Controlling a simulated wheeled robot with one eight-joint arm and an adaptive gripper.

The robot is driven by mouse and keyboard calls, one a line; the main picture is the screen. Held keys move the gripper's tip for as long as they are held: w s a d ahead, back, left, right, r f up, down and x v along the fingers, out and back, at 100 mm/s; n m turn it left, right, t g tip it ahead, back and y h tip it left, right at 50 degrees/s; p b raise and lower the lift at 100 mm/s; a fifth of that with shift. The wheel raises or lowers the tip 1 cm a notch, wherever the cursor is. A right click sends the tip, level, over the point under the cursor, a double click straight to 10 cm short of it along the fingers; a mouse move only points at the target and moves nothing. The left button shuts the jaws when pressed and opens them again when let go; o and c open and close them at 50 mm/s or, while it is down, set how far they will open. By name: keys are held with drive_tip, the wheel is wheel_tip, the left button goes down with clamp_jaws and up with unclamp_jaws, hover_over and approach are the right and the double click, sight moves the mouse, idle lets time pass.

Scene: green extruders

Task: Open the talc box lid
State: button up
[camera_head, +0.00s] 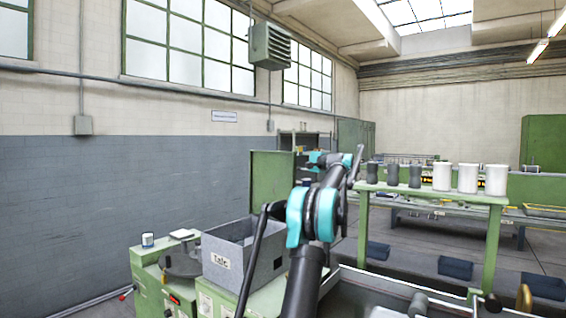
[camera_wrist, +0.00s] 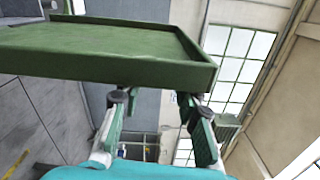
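The grey talc box (camera_head: 222,262), marked "Talc", stands on a green machine left of my arm in the head view. Its top looks open, with bare inner walls showing. A green upright panel (camera_head: 272,182) shows behind it; I cannot tell whether this is the lid. In the wrist view a green, shallow, rimmed panel (camera_wrist: 110,48) fills the upper left, close to the camera. My gripper (camera_wrist: 157,97) has its two fingers apart, with their tips near this panel's lower edge. Nothing shows between the fingers, and contact cannot be told. The head view does not show the fingers clearly.
A green bench (camera_head: 430,192) on the right carries several white and dark cylinders. A small can (camera_head: 147,240) and a dark round part (camera_head: 182,262) are left of the talc box. The blue-grey wall (camera_head: 120,195) bounds the left side.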

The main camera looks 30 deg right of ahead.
drive_tip(key=shift+v, duration=2)
drive_tip(key=shift+s, duration=0.15)
drive_tip(key=v, duration=2)
drive_tip(key=shift+c, duration=0.2)
